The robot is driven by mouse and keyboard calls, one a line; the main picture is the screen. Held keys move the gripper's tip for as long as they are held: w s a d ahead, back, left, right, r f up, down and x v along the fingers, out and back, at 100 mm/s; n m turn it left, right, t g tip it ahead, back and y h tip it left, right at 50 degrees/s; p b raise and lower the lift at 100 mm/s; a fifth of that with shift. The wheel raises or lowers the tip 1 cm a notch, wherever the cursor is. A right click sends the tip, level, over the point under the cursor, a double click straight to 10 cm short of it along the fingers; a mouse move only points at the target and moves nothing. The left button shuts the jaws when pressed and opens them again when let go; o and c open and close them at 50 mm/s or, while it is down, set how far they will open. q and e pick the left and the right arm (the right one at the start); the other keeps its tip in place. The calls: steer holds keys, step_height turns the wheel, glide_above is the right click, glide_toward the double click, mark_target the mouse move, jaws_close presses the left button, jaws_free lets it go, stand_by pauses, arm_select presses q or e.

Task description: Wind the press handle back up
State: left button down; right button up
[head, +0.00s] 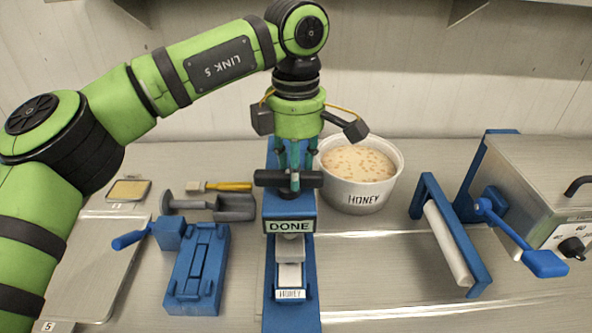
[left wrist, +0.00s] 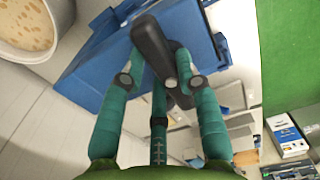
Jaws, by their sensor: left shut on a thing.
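The blue press (head: 290,212) stands in the middle of the bench, with a "DONE" sign on its front. Its black press handle (head: 266,178) is a crossbar at the top of the press. My left gripper (head: 294,178) comes straight down from above and is shut on the handle's middle. The left wrist view shows the teal fingers (left wrist: 165,82) around the dark handle (left wrist: 150,40). Below the sign is a pale press block (head: 290,248) above a piece labelled "HONEY" (head: 290,294). Whether the two touch is hard to tell. My right gripper is not in view.
A white tub labelled "HONEY" (head: 358,178) stands close right of the press. A blue frame with a white roller (head: 449,240) and a steel machine (head: 545,180) stand further right. A blue fixture (head: 198,270), a grey scoop (head: 234,207) and a metal tray (head: 95,262) lie left.

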arm_select(q)
steer(key=n, duration=0.2)
steer(key=n+b, duration=0.1)
steer(key=n, duration=0.2)
steer(key=shift+w+a+f+n, duration=0.1)
steer(key=shift+w+a+n, duration=0.05)
steer(key=shift+w+n, duration=0.15)
steer(key=n, duration=0.1)
steer(key=n+b, duration=0.1)
steer(key=n, duration=0.2)
steer(key=shift+a+n, duration=0.25)
steer(key=shift+n, duration=0.15)
steer(key=shift+w, duration=0.1)
steer(key=c, duration=0.9)
jaws_free()
step_height(320, 180, up, 12)
steer(key=shift+r, duration=0.1)
